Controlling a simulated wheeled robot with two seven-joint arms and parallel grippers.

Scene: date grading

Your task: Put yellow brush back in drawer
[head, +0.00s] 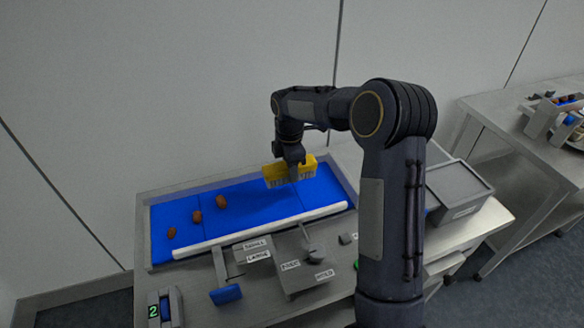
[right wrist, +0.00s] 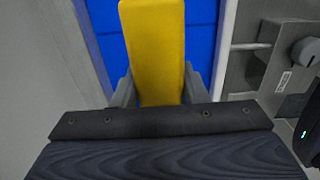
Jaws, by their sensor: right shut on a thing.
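The yellow brush (head: 280,171) is held above the blue belt, with its pale bristles hanging down toward the belt. My right gripper (head: 293,172) is shut on it from above. In the right wrist view the yellow brush (right wrist: 155,45) runs up from between the two grey fingers of my right gripper (right wrist: 157,90), with the blue belt behind it. I cannot tell whether the bristles touch the belt. My left gripper is not in view. I see no open drawer; a grey box-like unit (head: 458,190) stands at the right of the table.
Several brown dates (head: 196,216) lie on the left of the blue belt (head: 240,222), behind a white rail (head: 262,236). A second metal table (head: 500,120) stands at right.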

